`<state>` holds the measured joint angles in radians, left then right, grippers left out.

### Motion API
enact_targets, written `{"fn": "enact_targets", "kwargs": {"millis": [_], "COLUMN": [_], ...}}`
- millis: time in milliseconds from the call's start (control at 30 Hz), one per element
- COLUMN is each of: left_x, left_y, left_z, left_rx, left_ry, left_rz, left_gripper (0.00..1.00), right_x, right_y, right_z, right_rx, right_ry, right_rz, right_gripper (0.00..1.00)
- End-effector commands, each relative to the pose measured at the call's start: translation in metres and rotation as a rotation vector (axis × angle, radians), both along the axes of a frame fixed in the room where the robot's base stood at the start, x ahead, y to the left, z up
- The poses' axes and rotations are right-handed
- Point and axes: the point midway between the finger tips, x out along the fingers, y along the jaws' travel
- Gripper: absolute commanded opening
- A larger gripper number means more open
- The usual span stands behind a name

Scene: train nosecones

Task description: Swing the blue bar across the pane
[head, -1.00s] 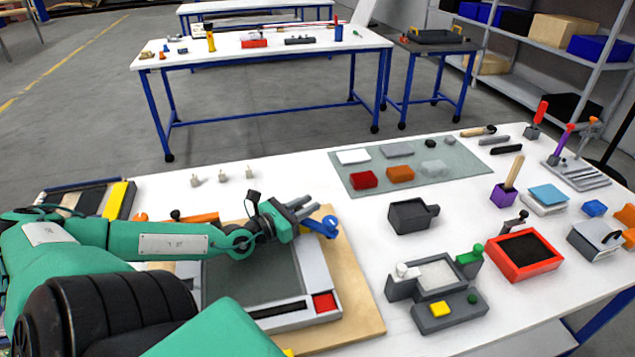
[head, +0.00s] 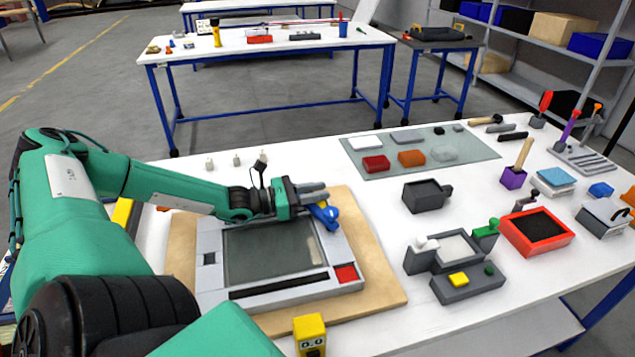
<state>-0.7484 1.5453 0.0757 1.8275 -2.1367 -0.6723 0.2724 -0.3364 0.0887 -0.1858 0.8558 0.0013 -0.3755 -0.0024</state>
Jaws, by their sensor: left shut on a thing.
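The pane (head: 262,254) is a dark grey-green glass in a light grey frame (head: 338,250) on a wooden board (head: 388,290). A red square (head: 346,273) marks the frame's near right corner, and a black strip (head: 278,286) lies along its near side. The blue bar (head: 327,213) shows only in part at the frame's far right corner. My left gripper (head: 316,194) is shut on the blue bar, above the pane's far right corner. The fingers hide part of the bar. My right gripper is not in view.
A yellow device (head: 310,334) stands at the board's near edge. To the right are a dark grey box (head: 426,195), a grey fixture (head: 466,288) and a red tray (head: 538,233). A grey-green mat (head: 470,152) with several blocks lies behind. White table shows between them.

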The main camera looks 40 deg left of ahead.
Motion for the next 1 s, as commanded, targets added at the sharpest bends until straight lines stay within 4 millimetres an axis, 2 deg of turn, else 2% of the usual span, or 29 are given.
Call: {"fn": "enact_targets", "kwargs": {"millis": [400,867,900,1000], "left_x": [-0.012,-0.014,-0.014,-0.014], "left_y": [0.001,0.001,0.001,0.001], "left_z": [0.001,0.001,0.001,0.000], "left_rx": [0.002,0.000,0.000,0.000], "left_ry": [0.000,0.002,0.002,0.002], "left_rz": [-0.126,-0.140,-0.140,-0.140], "left_gripper": [0.00,0.00,0.25,0.45], "right_x": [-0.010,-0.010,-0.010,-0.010], "right_y": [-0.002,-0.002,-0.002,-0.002], "right_z": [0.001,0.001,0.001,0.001], "right_rx": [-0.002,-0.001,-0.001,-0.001], "right_ry": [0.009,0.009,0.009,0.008], "right_rz": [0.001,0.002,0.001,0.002], "right_gripper": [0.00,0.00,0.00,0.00]}}
